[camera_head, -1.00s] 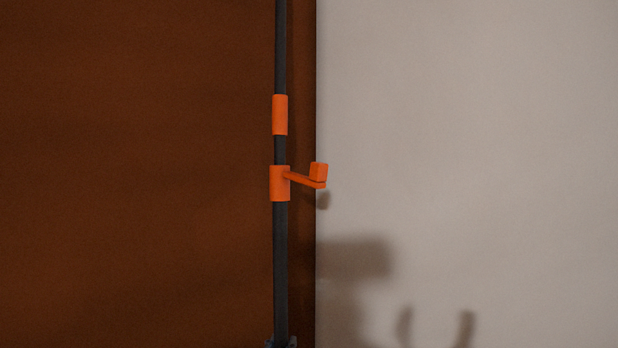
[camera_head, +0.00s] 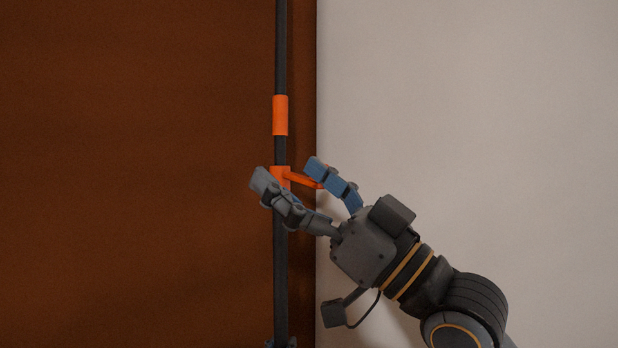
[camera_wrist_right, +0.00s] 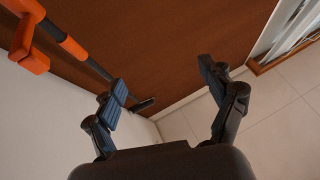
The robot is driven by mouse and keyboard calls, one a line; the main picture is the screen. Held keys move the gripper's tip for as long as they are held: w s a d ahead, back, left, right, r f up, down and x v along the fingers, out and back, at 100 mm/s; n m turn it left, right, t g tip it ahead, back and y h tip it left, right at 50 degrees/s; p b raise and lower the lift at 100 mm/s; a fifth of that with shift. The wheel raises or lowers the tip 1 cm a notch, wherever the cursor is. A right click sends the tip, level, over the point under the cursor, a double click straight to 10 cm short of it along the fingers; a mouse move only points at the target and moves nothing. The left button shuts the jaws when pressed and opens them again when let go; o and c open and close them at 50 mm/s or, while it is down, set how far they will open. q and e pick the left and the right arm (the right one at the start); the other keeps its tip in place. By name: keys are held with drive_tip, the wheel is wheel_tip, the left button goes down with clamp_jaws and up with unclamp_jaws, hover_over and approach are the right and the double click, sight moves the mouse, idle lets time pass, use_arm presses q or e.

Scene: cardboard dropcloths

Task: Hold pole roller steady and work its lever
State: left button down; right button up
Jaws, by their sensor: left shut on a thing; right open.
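The pole roller is a dark upright pole (camera_head: 281,60) with an orange sleeve (camera_head: 280,115) and, below it, an orange collar (camera_head: 280,172) with an orange lever (camera_head: 303,180) pointing right. My right gripper (camera_head: 288,175) is open, its fingers overlapping the collar and lever in the head view and partly hiding them. In the right wrist view the lever (camera_wrist_right: 30,60) lies to the left of both fingers, not between them. My left gripper (camera_head: 281,343) barely shows at the bottom edge, shut on the pole.
A brown panel (camera_head: 130,180) stands behind the pole, with a pale wall (camera_head: 480,100) to its right. The right wrist view shows a pale tiled floor (camera_wrist_right: 280,120) and a white-framed opening (camera_wrist_right: 290,30). The space around the upper pole is clear.

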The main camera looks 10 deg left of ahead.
drive_tip(key=w+d+m+t+h, duration=0.1)
drive_tip(key=w+d+m+h, duration=0.1)
drive_tip(key=w+d+h, duration=0.3)
drive_tip(key=w+d+m+t+h, duration=0.1)
drive_tip(key=w+d+m+h, duration=0.1)
drive_tip(key=w+h, duration=0.35)
drive_tip(key=shift+y, duration=0.65)
drive_tip(key=shift+w+d+f+x, duration=0.15)
drive_tip(key=shift+x, duration=1.75)
drive_tip(key=shift+w+d+f+x, duration=0.15)
drive_tip(key=shift+w+x, duration=0.05)
drive_tip(key=shift+x, duration=1.65)
drive_tip(key=shift+w+d+f+x, duration=0.15)
drive_tip(key=shift+x, duration=1.75)
clamp_jaws()
drive_tip(key=shift+f+g, duration=0.25)
drive_tip(key=shift+g, duration=0.05)
